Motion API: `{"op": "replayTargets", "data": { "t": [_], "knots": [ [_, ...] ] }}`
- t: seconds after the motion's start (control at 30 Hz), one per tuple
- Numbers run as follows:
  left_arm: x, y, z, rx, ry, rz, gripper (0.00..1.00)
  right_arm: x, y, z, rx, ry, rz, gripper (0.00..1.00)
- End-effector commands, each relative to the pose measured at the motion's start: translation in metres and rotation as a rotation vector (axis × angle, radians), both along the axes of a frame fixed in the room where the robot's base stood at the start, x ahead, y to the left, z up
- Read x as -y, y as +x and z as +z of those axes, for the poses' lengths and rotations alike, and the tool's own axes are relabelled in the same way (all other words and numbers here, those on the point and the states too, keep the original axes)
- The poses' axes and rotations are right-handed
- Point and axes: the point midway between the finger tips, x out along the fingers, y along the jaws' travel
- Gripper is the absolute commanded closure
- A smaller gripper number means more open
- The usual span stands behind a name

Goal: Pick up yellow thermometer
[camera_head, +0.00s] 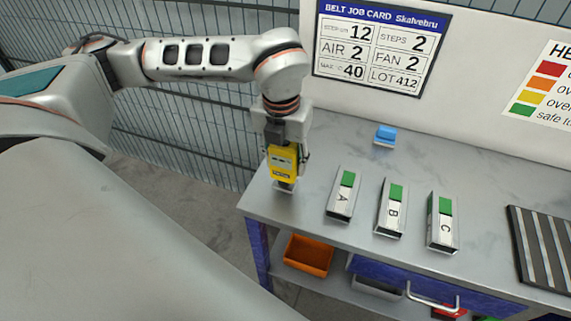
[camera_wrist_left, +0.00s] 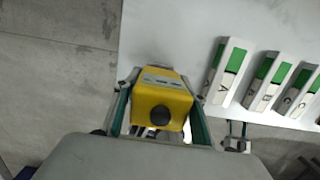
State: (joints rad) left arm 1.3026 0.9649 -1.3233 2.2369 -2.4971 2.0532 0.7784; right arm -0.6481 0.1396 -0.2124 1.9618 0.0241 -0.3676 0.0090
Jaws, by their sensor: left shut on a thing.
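The yellow thermometer (camera_head: 283,162) is between the fingers of my left gripper (camera_head: 286,158) near the left end of the grey table. In the left wrist view, the yellow thermometer (camera_wrist_left: 160,98) sits between the two green-edged fingers of my left gripper (camera_wrist_left: 160,115), with a round dark end facing the camera. The gripper is shut on it. A small grey stand or base shows just under it in the head view; I cannot tell whether the thermometer touches it. My right gripper is not in view.
Labelled blocks A (camera_head: 342,194), B (camera_head: 391,208) and C (camera_head: 442,222) stand to the right on the table (camera_head: 300,215). A blue item (camera_head: 385,135) lies behind them, a dark striped pad (camera_head: 545,245) at far right. An orange bin (camera_head: 309,255) sits below. A mesh fence (camera_head: 200,110) stands behind.

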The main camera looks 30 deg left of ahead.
Motion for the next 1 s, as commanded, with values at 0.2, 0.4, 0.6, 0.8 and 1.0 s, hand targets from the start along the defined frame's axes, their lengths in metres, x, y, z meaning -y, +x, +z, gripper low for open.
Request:
{"op": "replayTargets", "data": {
  "t": [0.2, 0.4, 0.6, 0.8, 1.0],
  "knots": [
    [0.000, 0.002, 0.045, 0.008, 0.000, 0.000, 0.80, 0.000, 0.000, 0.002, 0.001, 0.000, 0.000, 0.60],
    [0.000, 0.001, 0.103, 0.009, -0.001, 0.001, 0.80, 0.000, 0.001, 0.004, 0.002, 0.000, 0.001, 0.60],
    [0.000, 0.001, 0.150, 0.006, -0.001, 0.001, 0.80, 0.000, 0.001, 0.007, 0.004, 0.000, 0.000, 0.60],
    [0.000, 0.000, 0.178, 0.003, 0.000, 0.002, 0.80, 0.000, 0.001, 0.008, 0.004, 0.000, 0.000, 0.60],
    [0.000, 0.000, 0.186, 0.002, 0.000, 0.000, 0.80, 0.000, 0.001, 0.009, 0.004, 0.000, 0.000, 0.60]
  ]
}}
